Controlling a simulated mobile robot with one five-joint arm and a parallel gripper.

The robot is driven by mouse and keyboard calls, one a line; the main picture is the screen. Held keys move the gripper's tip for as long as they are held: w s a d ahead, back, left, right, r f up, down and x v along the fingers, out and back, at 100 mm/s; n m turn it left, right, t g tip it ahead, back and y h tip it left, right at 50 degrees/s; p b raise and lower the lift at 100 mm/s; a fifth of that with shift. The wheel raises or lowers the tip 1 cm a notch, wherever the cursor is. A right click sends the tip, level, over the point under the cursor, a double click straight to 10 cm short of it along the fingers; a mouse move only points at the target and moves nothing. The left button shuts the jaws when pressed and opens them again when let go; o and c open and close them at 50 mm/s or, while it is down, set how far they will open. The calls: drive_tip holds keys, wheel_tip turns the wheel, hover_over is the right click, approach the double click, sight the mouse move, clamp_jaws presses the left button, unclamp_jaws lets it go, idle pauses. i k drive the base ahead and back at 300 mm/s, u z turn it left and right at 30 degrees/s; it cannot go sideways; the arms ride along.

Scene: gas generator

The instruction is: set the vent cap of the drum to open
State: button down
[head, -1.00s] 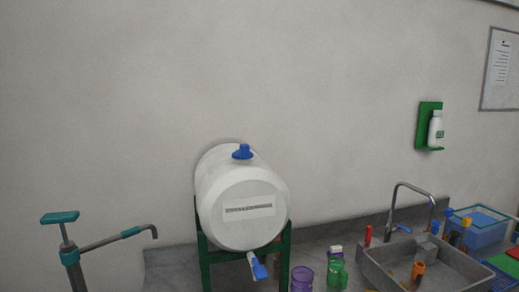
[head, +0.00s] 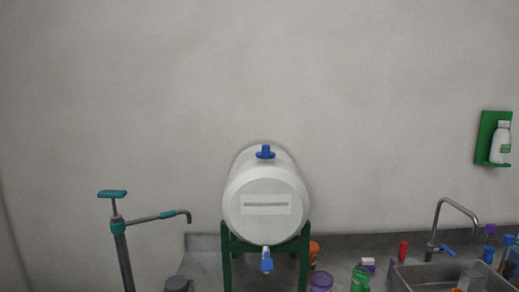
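The white drum (head: 262,222) lies on its side on a green stand (head: 226,262), its labelled round end facing me. The blue vent cap (head: 265,152) sits on top of the drum, upright. I cannot tell from here whether it is open or closed. A blue tap (head: 267,262) hangs at the lower front of the drum. My gripper is not in view.
A hand pump (head: 121,245) with a teal handle and a spout stands left of the drum. Bottles, including a green one (head: 360,279), and a purple container (head: 321,281) stand to the right. A sink (head: 410,275) with a faucet (head: 437,225) is further right.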

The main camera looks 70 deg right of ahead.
sight(265, 154)
drive_tip(key=u, duration=0.05)
drive_tip(key=i, duration=0.85)
drive_tip(key=z, duration=0.2)
drive_tip(key=k, duration=0.85)
drive_tip(key=u, duration=0.2)
drive_tip(key=i, duration=0.9)
drive_tip(key=z, duration=0.05)
